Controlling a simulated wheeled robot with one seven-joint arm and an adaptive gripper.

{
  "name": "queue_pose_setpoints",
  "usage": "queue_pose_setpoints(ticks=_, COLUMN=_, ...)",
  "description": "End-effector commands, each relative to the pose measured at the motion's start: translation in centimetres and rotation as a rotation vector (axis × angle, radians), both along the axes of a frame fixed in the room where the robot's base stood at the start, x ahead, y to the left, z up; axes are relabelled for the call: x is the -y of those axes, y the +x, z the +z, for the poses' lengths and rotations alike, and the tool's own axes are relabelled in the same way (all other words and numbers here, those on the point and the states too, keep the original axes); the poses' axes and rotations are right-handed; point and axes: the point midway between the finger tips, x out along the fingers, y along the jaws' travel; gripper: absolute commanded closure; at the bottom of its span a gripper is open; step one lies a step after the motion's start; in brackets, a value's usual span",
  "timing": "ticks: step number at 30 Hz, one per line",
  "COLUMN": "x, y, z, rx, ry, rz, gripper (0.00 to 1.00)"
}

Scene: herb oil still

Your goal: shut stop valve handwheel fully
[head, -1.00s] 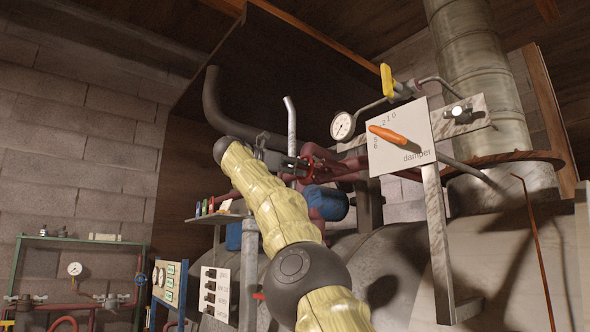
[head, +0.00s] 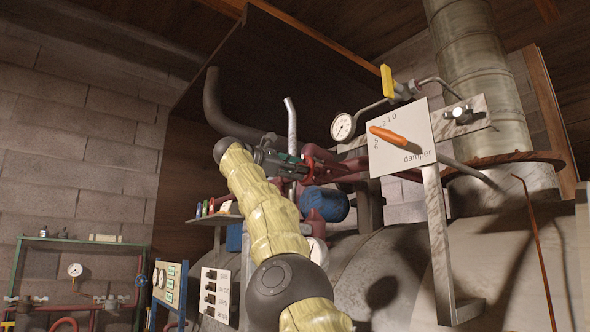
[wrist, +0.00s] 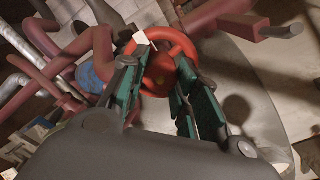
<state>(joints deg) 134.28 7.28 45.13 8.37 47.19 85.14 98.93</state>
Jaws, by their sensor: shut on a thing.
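The red stop valve handwheel (head: 312,163) sits on dark red pipework near the middle of the head view. In the wrist view the handwheel (wrist: 179,40) lies at the fingertips, its ring facing me. My gripper (head: 290,165) reaches it from the left in the head view. In the wrist view the two green-padded fingers of my gripper (wrist: 162,57) stand on either side of the wheel and are shut on it. The fingers hide parts of the rim, and I cannot tell how far the valve is turned.
Dark red pipes (wrist: 65,60) and a blue cylindrical part (head: 333,203) lie close by the wheel. To the right stand the damper plate (head: 400,140) with an orange handle, a gauge (head: 343,126) and a yellow lever (head: 387,80). A small shelf (head: 213,220) is at left.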

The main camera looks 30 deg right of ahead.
Motion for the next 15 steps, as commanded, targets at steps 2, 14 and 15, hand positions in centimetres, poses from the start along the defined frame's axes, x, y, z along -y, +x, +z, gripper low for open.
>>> queue_pose_setpoints(ticks=2, x=0.01, y=0.05, z=-0.24, rx=0.001, ry=0.003, rz=-0.001, gripper=0.93)
queue_pose_setpoints(ticks=14, x=0.01, y=0.03, z=-0.18, rx=0.000, ry=0.003, rz=-0.001, gripper=0.47)
queue_pose_setpoints(ticks=15, x=0.01, y=0.01, z=-0.15, rx=0.000, ry=0.002, rz=-0.001, gripper=0.47)
